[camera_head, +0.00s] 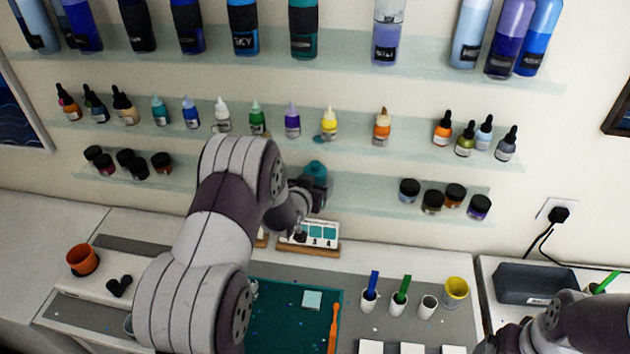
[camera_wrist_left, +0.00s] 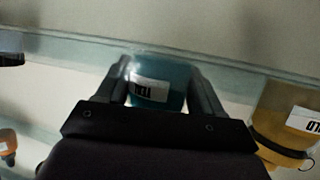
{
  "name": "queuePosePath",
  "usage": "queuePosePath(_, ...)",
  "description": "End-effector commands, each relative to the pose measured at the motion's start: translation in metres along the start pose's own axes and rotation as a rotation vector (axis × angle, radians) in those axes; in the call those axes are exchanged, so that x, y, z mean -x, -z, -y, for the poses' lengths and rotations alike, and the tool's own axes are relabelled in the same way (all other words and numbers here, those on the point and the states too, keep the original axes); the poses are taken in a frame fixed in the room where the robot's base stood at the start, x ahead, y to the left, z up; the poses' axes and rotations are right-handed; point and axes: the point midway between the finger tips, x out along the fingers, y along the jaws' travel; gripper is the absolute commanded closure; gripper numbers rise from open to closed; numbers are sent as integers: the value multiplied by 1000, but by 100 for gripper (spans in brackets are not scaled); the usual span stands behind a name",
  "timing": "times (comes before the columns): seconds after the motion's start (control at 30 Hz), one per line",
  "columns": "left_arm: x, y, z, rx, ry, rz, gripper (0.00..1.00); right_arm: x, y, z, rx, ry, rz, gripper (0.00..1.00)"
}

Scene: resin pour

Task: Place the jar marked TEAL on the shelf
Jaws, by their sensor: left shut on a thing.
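My left gripper (camera_head: 305,188) is shut on a teal jar (camera_head: 315,170) in front of the middle of the lowest glass shelf (camera_head: 365,196). In the left wrist view the jar (camera_wrist_left: 160,75) sits between the two fingers (camera_wrist_left: 160,82). Its white label shows upside down, and its blurred letters look like TEAL. I cannot tell whether the jar touches the shelf. My right arm enters at the lower right of the head view, with its gripper (camera_head: 492,345) cut by the bottom edge; its jaws cannot be made out.
Dark-lidded jars stand on the lowest shelf at left (camera_head: 125,160) and right (camera_head: 454,195). Dropper bottles (camera_head: 292,121) line the middle shelf, and large bottles the top one. A swatch card (camera_head: 310,234) stands on the bench below. A yellow bottle (camera_wrist_left: 285,118) is right of my fingers.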

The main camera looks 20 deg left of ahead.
Motion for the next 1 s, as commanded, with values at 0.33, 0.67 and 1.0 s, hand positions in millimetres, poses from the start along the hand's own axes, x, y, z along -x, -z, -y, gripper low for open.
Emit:
queuePosePath(0.33, -1, -4, 0, 0, 0, 0, 7, -5, -1, 0, 0, 0, 1, 7)
queuePosePath(0.67, 1, 2, 0, 0, 0, 0, 7, 1, 0, 0, 0, 0, 0, 7)
queuePosePath(1.0, 68, -2, 0, 0, 1, -2, 7, -21, -3, 0, 0, 0, 1, 7)
